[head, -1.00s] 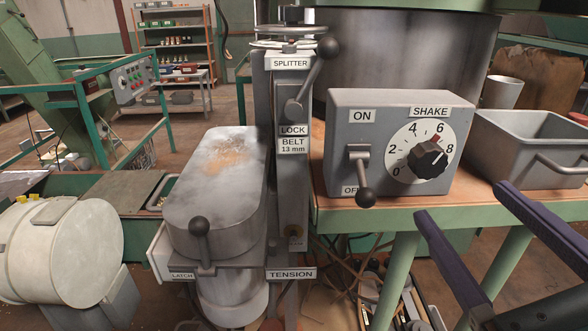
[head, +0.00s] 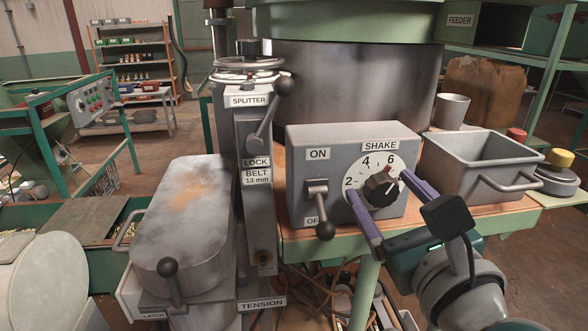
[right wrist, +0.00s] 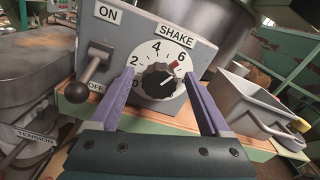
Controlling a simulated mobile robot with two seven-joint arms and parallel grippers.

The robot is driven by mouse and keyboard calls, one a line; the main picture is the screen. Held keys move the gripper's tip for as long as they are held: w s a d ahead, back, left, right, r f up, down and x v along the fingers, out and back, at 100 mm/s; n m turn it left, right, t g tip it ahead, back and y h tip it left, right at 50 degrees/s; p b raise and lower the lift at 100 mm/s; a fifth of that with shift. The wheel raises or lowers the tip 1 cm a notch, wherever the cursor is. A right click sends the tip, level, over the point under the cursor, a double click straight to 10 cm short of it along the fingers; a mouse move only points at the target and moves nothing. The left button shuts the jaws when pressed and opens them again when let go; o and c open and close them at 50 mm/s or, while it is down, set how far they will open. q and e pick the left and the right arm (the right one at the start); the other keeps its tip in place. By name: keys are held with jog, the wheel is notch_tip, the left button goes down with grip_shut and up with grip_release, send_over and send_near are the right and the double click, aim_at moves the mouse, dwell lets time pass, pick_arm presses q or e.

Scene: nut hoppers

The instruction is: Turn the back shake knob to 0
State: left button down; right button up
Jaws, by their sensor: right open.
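The shake knob (head: 381,189) is a black knob on a white numbered dial (head: 366,172) on the front of a grey control box (head: 300,150). A red mark shows on the dial near 6, at the knob's upper edge. The knob also shows in the right wrist view (right wrist: 159,81). My right gripper (head: 378,186) is open, its two purple fingers on either side of the knob, over the dial. In the right wrist view a gap shows between each finger and the knob. The right finger covers the high numbers. My left gripper is not in view.
An ON/OFF lever (head: 321,208) hangs down beside the dial. A grey bin (head: 470,172) stands close at the right, with a white cup (head: 452,111) behind it. The splitter lever (head: 273,108) and a grey belt cover (head: 190,215) are at the left.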

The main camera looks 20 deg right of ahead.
grip_shut()
dwell(0.6)
